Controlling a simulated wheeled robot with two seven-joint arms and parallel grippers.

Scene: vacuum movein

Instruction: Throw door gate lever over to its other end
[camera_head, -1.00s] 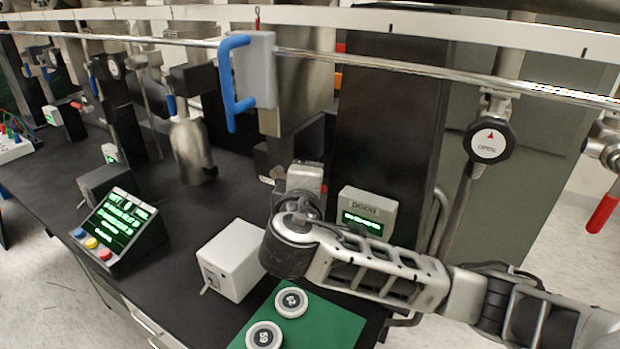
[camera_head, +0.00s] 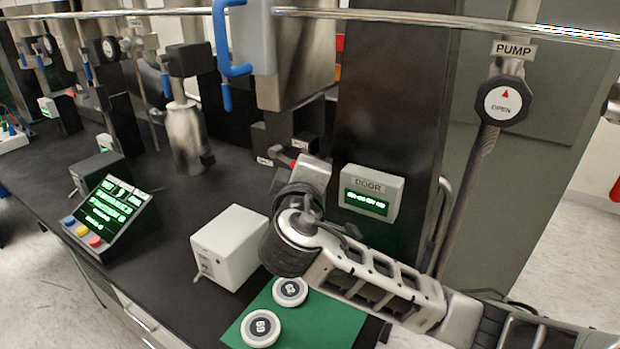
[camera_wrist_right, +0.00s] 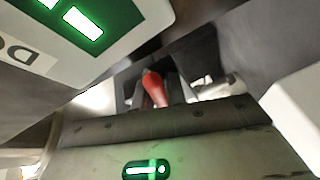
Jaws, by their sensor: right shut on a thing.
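The door gate lever has a red grip (camera_wrist_right: 155,88), which shows in the right wrist view between my fingers. In the head view a small red part (camera_head: 291,163) shows beside the gripper, in front of the dark column. My right gripper (camera_head: 312,168) reaches in from the right and is shut on the lever. The gripper and wrist hide most of the lever and its pivot, so I cannot tell its exact angle. My left gripper is not in view.
A grey DOOR display box (camera_head: 370,193) stands close to the right of my gripper. A white switch box (camera_head: 230,247) and two round white pieces on a green mat (camera_head: 308,325) lie in front. A blue-handled steel chamber (camera_head: 292,60) hangs above. A PUMP knob (camera_head: 503,101) is at right.

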